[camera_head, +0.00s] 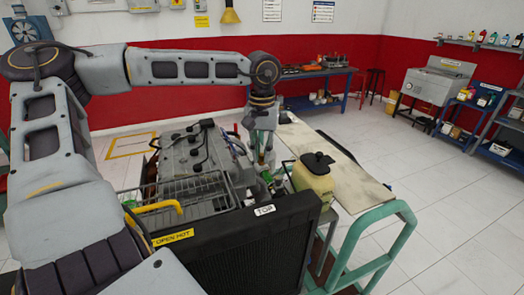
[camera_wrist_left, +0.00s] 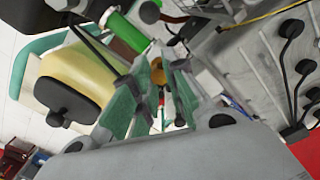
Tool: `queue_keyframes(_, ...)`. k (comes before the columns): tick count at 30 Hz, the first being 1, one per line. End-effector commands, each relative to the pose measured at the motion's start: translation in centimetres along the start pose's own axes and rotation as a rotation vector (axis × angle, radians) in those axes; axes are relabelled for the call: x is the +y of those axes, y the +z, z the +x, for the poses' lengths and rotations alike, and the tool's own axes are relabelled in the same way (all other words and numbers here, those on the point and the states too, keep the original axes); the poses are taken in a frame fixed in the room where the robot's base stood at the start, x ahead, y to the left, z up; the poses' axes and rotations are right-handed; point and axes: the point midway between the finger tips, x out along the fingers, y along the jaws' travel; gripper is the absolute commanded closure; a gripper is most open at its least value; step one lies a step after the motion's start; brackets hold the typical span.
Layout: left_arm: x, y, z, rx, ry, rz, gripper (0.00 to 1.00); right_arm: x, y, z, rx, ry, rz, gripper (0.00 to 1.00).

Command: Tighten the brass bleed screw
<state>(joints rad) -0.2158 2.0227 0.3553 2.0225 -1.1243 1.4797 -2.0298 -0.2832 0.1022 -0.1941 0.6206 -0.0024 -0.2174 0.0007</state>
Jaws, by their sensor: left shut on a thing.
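The brass bleed screw (camera_wrist_left: 158,74) shows as a small brass-coloured spot between my left fingers in the left wrist view. Much of it is hidden by the fingers. My left gripper (camera_wrist_left: 161,88) has green pads, and its jaws are closed on the screw. In the head view, my left gripper (camera_head: 263,158) points down between the grey engine (camera_head: 190,160) and the yellowish tank. The screw itself is too small to tell there. My right gripper is in neither view.
The yellowish tank (camera_head: 311,182) with a black cap stands close to the right of the gripper. The black radiator (camera_head: 235,250) labelled "TOP" is in front. A flat board (camera_head: 325,150) lies behind the tank. Open tiled floor (camera_head: 440,200) is at right.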

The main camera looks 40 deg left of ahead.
Motion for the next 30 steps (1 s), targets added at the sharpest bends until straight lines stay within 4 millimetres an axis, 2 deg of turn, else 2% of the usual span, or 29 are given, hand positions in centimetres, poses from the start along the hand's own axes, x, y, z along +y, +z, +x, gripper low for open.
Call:
queue_keyframes(6, 0.0, -0.1, -0.2, 0.006, 0.002, -0.001, 1.0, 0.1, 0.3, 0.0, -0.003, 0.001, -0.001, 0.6)
queue_keyframes(7, 0.0, -0.1, -0.2, 0.006, 0.002, -0.001, 0.82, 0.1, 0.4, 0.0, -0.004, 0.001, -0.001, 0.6)
queue_keyframes(12, 0.0, -0.1, -0.1, 0.004, 0.001, -0.001, 0.62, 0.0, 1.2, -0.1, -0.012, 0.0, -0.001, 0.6)
queue_keyframes(18, 0.0, -0.1, -0.1, 0.002, 0.001, -0.001, 0.62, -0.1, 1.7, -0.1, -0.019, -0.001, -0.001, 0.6)
queue_keyframes(23, 0.0, 0.0, -0.1, 0.002, 0.001, -0.001, 0.62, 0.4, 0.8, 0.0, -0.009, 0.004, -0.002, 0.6)
queue_keyframes(30, 0.0, -0.1, -1.4, 0.003, 0.001, -0.001, 0.62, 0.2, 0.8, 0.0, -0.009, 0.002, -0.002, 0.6)
